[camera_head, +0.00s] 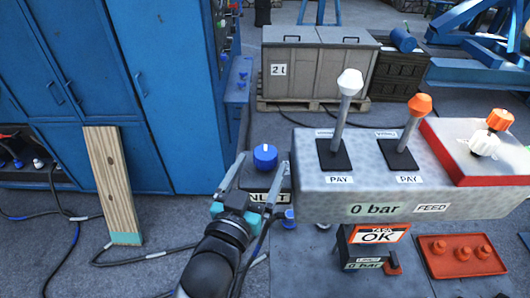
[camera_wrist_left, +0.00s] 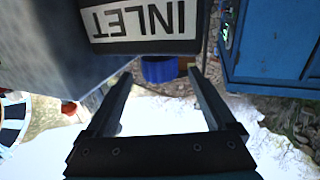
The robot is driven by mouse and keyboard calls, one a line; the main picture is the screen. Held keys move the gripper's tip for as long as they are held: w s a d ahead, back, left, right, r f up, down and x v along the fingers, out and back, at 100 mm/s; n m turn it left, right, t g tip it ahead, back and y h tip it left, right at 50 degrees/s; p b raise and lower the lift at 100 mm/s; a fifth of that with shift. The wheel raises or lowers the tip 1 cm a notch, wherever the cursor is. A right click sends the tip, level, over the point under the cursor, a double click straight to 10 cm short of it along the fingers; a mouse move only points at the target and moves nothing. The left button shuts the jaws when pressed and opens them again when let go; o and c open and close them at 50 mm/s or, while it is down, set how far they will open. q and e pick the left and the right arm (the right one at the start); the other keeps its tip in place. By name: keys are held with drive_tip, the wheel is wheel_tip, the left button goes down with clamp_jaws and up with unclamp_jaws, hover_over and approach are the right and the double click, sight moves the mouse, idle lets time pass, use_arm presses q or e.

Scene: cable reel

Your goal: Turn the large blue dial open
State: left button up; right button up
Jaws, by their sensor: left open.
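The large blue dial (camera_head: 265,157) sits on a grey block behind the INLET label, left of the lever console. A short white mark shows on its top, pointing roughly away from me. My left gripper (camera_head: 262,164) is open, with its two fingers on the near side of the dial, one toward each side. My right gripper is not in view.
The grey console (camera_head: 400,205) with white (camera_head: 348,85) and orange (camera_head: 419,105) levers stands close to the right. A smaller blue knob (camera_head: 289,216) sits below the INLET label. Blue cabinets (camera_head: 110,75) and a leaning plank (camera_head: 112,180) stand left. Cables cross the floor.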

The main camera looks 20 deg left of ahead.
sight(261, 164)
use_arm(q)
drive_tip(key=shift+w, duration=1.95)
drive_tip(key=shift+c, duration=0.2)
drive_tip(key=c, duration=1.3)
